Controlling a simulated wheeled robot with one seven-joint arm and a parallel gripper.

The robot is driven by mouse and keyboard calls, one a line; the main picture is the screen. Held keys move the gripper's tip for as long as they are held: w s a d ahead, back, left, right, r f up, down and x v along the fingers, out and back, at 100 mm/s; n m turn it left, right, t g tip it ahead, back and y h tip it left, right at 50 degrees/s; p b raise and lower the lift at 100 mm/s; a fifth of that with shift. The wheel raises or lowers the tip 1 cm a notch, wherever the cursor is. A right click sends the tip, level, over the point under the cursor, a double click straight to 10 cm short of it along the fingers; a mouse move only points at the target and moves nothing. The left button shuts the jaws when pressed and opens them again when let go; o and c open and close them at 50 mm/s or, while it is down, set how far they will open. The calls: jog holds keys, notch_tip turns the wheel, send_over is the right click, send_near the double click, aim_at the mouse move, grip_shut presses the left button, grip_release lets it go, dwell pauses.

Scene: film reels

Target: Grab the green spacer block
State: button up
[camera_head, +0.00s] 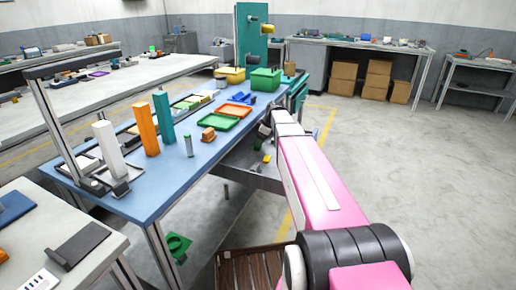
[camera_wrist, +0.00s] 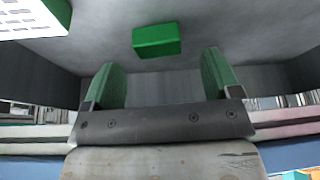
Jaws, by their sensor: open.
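A green block (camera_wrist: 156,41) lies on a grey surface in the wrist view, ahead of my gripper (camera_wrist: 160,60). It sits between the lines of the two green-padded fingers, beyond their tips and apart from them. The fingers are spread and nothing is between them. In the head view my pink and white arm reaches to the right side of the blue table (camera_head: 205,165), and my gripper is small and partly hidden there. I cannot pick out the green block for sure in the head view.
A white gridded thing (camera_wrist: 28,16) is at the upper left of the wrist view, and grey walls flank the surface. Open floor lies right.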

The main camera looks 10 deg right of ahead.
jog(key=x, duration=0.3)
jog(key=shift+f, duration=0.15)
jog(key=c, duration=1)
jog(key=shift+c, duration=0.2)
